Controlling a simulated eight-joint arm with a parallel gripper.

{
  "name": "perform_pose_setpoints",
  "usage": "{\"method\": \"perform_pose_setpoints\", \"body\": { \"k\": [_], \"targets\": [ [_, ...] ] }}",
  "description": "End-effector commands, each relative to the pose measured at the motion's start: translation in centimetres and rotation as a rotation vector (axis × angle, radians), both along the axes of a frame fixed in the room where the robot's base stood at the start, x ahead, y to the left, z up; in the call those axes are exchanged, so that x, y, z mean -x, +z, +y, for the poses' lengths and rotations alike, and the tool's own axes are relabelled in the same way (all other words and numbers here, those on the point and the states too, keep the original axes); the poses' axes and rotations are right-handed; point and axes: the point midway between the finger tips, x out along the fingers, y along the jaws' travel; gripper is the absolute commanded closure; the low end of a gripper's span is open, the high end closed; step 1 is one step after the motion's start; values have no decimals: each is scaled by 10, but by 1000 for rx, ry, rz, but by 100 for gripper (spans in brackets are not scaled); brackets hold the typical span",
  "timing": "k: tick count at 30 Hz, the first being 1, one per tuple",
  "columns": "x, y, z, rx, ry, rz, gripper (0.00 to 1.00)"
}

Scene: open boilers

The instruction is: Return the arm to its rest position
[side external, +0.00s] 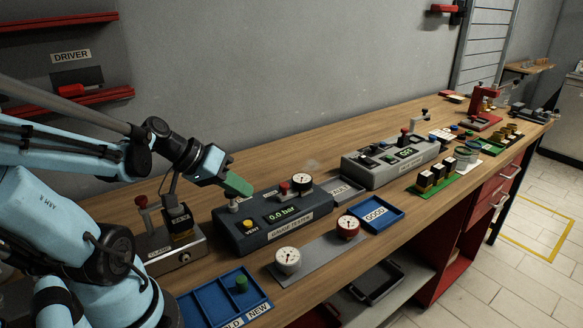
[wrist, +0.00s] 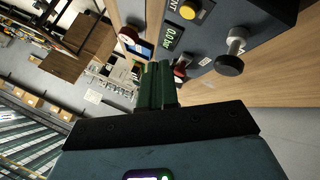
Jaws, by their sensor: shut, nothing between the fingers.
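My gripper (side external: 238,185) has green fingers that are shut with nothing between them. In the side external view it is above the left end of the dark gauge tester box (side external: 276,217), apart from it, with my light blue arm reaching in from the left. The tester display reads 0.0 bar. In the wrist view the shut fingers (wrist: 157,85) point up the picture, and the tester box (wrist: 225,25) with its yellow vent button is behind them at the top.
The clamp fixture (side external: 172,247) stands left of the tester. A blue tray (side external: 206,301) with a green piece lies in front. Two round gauges, one white (side external: 287,261) and one red (side external: 348,227), stand on a grey plate. A blue tray marked GOOD (side external: 376,215) is right.

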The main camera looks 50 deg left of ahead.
Motion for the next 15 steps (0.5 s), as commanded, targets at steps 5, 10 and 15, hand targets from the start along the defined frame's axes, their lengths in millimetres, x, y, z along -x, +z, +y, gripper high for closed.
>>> {"method": "perform_pose_setpoints", "body": {
  "k": [5,10,15],
  "targets": [
    [-3,-4,-12,-36,-35,44,100],
    [-9,-8,-40,-156,-109,128,100],
    [-14,-4,-67,-316,-186,156,100]
  ]
}}
